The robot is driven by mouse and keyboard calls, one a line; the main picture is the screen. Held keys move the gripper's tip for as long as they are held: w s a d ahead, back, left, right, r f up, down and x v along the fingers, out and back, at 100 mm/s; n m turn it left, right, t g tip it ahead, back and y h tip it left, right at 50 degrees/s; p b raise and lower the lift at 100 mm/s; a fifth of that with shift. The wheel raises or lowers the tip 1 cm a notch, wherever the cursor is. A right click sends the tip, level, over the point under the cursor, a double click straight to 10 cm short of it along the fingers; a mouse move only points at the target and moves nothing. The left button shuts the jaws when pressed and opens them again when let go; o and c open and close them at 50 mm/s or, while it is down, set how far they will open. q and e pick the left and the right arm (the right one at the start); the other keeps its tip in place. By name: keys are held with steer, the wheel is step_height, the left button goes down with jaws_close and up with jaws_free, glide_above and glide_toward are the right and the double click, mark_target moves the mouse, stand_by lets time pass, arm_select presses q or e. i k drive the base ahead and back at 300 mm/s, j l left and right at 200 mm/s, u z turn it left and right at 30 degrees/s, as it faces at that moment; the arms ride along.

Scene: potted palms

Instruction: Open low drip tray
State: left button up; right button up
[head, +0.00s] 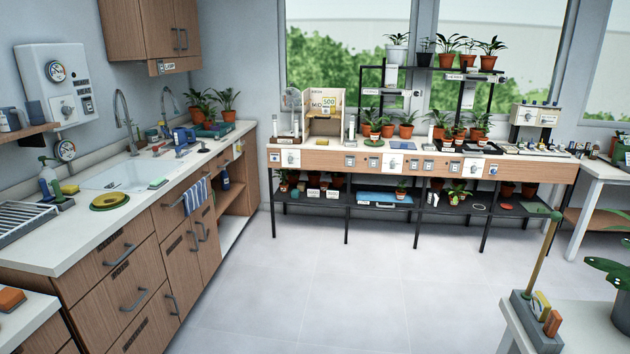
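Neither of my grippers is in view. No part is clearly readable as a low drip tray. A blue flat tray (384,198) lies on the dark lower shelf (345,207) of the long wooden bench (336,162) by the window, among small potted plants. Whether it is the drip tray, and whether it opens, I cannot tell. Under the left counter, the wooden drawers (92,260) with grey bar handles look shut. Their labels are too small to read.
The left counter (50,238) holds a sink (125,174), a drying rack (28,217) and a yellow-green round dish (110,201). An open cubby is at its far end. The grey floor (310,290) in the middle is clear. A white table (575,318) with a tool holder stands front right.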

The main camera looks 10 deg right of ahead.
mark_target(382, 198)
steer(key=i+l+z, duration=0.15)
steer(key=i+z, duration=0.15)
steer(key=i, duration=0.6)
steer(key=i+z, duration=0.25)
steer(key=i, duration=0.7)
steer(key=i+l+u, duration=0.35)
steer(key=i, duration=0.3)
steer(key=i+l+u, duration=0.3)
steer(key=i+l, duration=0.25)
steer(key=i+l+u, duration=0.35)
steer(key=i+l, duration=0.3)
